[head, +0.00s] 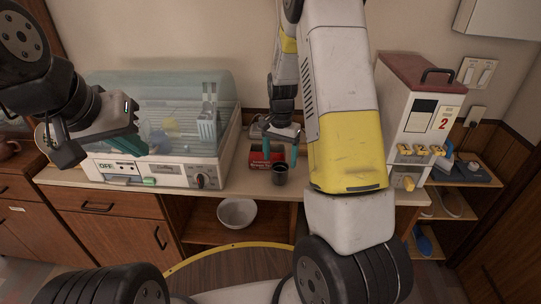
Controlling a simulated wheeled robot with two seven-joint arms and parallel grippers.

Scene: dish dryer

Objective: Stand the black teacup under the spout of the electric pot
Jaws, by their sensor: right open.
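A small dark cup (280,175), which looks like the black teacup, stands upright on the counter near its front edge, left of my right forearm. My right gripper (280,150) is open, its teal fingers pointing down just above and behind the cup; I cannot tell whether they touch it. My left gripper (128,146) hangs in front of the dish dryer at the left; its jaw gap does not show clearly. I cannot make out an electric pot or its spout; my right arm hides part of the counter.
A dish dryer (195,174) with a clear lid fills the left counter. A red box (258,160) sits behind the cup. A tall white dispenser (395,105) with yellow levers stands right. A white bowl (237,213) is on the shelf below.

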